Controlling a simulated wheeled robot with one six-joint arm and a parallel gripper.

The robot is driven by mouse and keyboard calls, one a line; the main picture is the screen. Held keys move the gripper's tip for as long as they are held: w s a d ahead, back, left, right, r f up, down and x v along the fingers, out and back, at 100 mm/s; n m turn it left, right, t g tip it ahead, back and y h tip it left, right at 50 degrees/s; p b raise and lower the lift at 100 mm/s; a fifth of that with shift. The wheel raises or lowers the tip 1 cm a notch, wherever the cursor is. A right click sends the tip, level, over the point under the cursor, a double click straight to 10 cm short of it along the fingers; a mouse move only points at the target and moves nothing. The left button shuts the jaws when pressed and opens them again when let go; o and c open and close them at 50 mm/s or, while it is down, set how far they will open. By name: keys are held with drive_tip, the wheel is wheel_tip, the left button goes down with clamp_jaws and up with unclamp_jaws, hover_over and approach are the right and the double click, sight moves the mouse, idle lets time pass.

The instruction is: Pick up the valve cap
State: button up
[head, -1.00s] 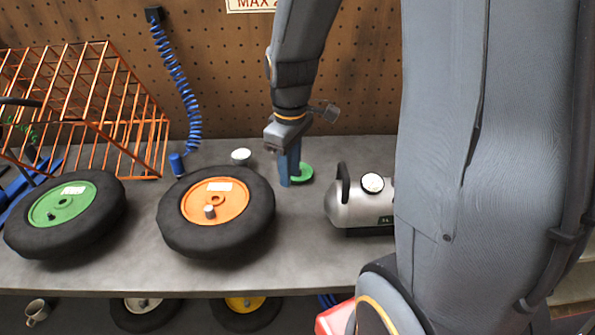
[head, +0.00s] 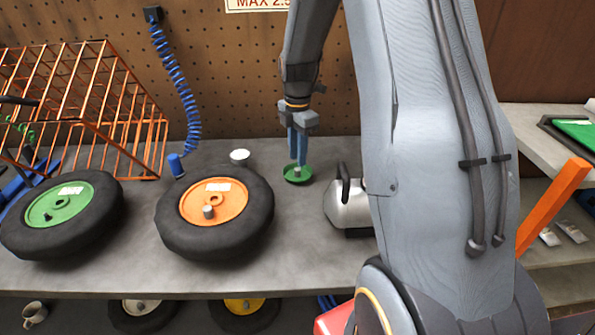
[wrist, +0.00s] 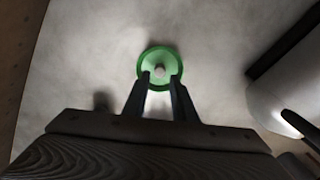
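A small grey piece that looks like the valve cap (head: 297,170) sits in a round green dish (head: 290,179) on the grey workbench. In the wrist view the cap (wrist: 159,71) shows near the middle of the green dish (wrist: 154,54). My gripper (head: 297,161) points down over the dish with its two blue fingers apart. In the wrist view my gripper (wrist: 161,76) is open and empty, with the cap lying between and just beyond the fingertips. Whether the fingers are level with the cap I cannot tell.
A silver tank (head: 345,210) stands close to the right of the dish. An orange-hubbed wheel (head: 228,199) and a white-topped container (head: 240,156) are to the left. A green-hubbed wheel (head: 60,205) and orange wire rack (head: 75,100) are farther left. A pegboard (head: 220,60) stands behind.

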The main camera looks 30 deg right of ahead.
sight(297, 169)
drive_tip(key=shift+a+f+p, duration=0.15)
drive_tip(key=shift+f+p, duration=0.6)
drive_tip(key=shift+f, duration=1.6)
clamp_jaws()
